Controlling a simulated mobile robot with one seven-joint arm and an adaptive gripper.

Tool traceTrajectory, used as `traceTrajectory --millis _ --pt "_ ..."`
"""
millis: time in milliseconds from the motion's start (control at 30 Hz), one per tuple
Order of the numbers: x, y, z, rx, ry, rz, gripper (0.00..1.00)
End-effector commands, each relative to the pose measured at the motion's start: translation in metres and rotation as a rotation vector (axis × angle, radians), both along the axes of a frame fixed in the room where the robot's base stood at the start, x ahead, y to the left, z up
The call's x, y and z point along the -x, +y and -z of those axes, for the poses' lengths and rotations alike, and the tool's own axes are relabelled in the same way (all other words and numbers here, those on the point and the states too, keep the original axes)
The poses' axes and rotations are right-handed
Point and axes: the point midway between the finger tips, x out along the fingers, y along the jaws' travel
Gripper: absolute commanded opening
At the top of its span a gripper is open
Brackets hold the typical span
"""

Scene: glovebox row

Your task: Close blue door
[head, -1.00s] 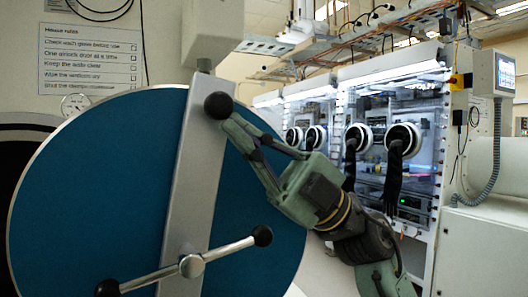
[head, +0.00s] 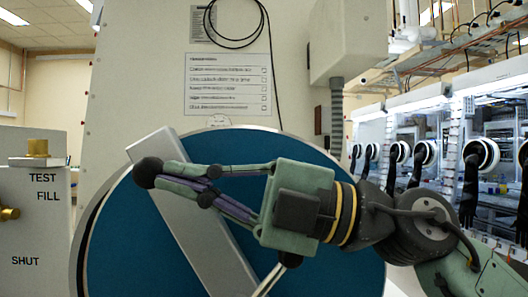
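The blue door (head: 325,262) is a large round disc low in the middle of the head view. A grey bar (head: 195,235) crosses it diagonally, with a black ball knob (head: 148,172) near its upper end. My gripper (head: 170,176) reaches in from the right across the door. Its fingers converge at the knob and appear shut on it; the knob partly hides their tips. A silver handle rod (head: 272,280) shows below my gripper, mostly hidden. A dark crescent and pale rim show along the door's left edge; I cannot tell whether the door sits flush.
A panel marked TEST, FILL and SHUT (head: 35,225) with brass fittings stands at the left. A grey box (head: 347,40) hangs above the door at the right. A row of gloveboxes with black gloves (head: 470,180) runs along the right.

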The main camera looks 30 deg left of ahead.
Motion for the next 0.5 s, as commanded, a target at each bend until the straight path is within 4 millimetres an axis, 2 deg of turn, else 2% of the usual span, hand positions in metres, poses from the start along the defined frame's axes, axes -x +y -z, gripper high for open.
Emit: traceTrajectory --millis 33,200,500 --pt "0.009 0.011 0.006 0.028 -0.021 -0.002 0.00" --pt "0.025 0.033 0.021 0.087 -0.063 -0.001 0.00" --pt "0.036 0.050 0.034 0.131 -0.095 -0.002 0.00"
